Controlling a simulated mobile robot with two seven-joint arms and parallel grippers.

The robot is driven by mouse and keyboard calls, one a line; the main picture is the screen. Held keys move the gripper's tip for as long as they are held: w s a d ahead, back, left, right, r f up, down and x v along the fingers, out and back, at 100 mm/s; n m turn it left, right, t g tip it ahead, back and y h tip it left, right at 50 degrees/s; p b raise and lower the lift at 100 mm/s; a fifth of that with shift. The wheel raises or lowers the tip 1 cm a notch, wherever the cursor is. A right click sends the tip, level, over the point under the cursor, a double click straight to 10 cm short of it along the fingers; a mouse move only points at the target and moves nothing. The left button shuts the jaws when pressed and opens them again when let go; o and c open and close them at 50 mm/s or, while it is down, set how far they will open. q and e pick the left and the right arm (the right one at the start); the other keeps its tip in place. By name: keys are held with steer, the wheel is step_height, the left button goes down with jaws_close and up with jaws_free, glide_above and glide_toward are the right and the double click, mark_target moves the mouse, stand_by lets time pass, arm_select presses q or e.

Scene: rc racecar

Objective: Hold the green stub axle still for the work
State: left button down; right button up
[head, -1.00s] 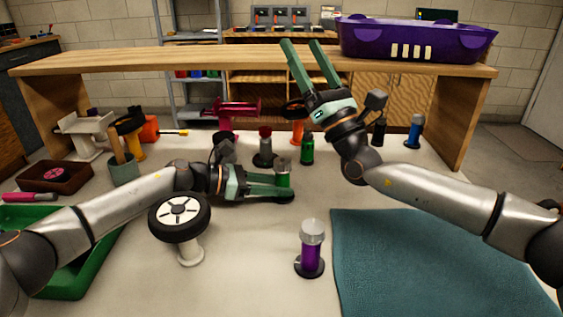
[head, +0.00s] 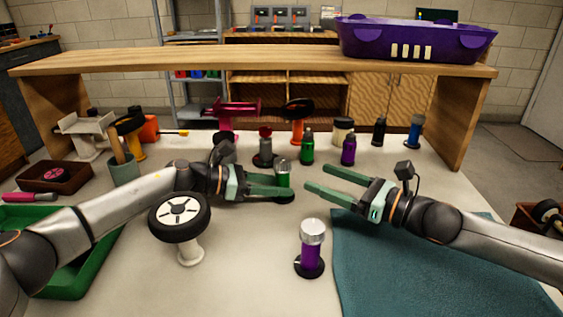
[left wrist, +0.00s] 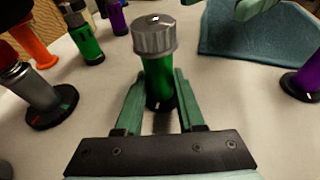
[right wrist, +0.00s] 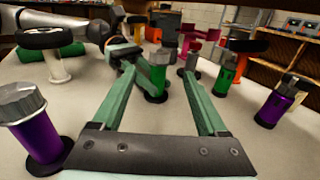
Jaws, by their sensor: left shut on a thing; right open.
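The green stub axle (head: 283,174) has a grey ribbed cap and a dark round base and stands upright on the table. My left gripper (head: 275,184) is shut on it from the left, with one finger on either side of its body. The left wrist view shows the axle (left wrist: 160,85) between the green fingers, cap above them. My right gripper (head: 318,180) is open and empty, to the right of the axle, with its fingers pointing left toward it. In the right wrist view the axle (right wrist: 157,76) stands beyond the open fingers.
A purple stub axle (head: 311,245) stands in front. A wheel on a white stand (head: 189,250) is at front left, beside a green tray (head: 85,275). Green (head: 307,147) and purple (head: 348,150) bottles stand behind. A teal mat (head: 400,275) lies at right.

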mark_target(290, 165)
steer(key=x, duration=1.1)
steer(key=shift+r, duration=0.1)
jaws_close()
stand_by(0.3)
